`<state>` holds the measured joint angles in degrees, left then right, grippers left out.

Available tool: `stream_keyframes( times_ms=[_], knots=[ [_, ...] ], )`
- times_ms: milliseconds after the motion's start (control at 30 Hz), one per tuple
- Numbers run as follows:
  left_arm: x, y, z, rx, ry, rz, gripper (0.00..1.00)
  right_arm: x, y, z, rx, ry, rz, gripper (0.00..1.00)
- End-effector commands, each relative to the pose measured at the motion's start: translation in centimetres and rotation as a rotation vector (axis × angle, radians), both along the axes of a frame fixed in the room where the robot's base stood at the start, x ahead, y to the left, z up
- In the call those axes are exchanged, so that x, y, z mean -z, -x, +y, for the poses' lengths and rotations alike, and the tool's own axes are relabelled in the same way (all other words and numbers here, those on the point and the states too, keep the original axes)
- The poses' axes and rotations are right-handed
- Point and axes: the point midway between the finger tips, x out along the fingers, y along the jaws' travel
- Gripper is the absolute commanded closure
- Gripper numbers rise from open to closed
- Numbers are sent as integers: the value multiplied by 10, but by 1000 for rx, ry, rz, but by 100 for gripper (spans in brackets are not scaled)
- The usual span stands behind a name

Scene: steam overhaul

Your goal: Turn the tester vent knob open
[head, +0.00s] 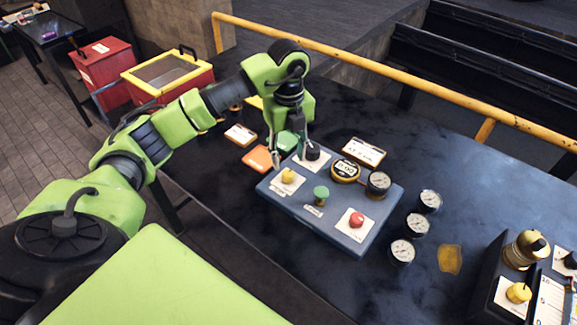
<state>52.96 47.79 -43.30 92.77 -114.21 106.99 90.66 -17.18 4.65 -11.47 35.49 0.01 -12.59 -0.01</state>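The tester is a blue-grey panel box (277,196) on the dark table. It carries a black knob (313,151) at the back, a yellow knob (288,176) at the left, a green knob (321,193), a red button (356,219) and a gauge (379,182). The labels are too small to read, so I cannot tell which knob is the vent. My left gripper (290,153) points down over the panel's back left corner, its fingers apart with nothing visible between them. Its right finger is close beside the black knob; contact is unclear. My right gripper is out of view.
Three loose gauges (417,225) lie right of the tester, near a yellowish patch (450,259). A dark box with a brass fitting (525,249) stands at the right. Orange (257,159) and green pieces lie behind the tester. A yellow rail (400,82) runs along the back.

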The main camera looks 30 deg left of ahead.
Motion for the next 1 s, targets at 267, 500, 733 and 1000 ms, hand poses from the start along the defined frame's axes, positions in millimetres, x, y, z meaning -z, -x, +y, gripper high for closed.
stream_keyframes(
  times_ms=[267, 500, 733, 1000],
  knots=[
    [-50, -1, 1, 0, -1, -3, 60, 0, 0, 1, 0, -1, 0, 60],
    [-61, 0, 1, -1, -1, -1, 60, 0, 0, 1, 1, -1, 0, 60],
    [-61, 0, 0, -1, -1, 0, 60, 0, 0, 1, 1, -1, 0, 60],
    [-61, 0, 1, -1, -1, 0, 60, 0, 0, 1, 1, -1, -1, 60]
  ],
)
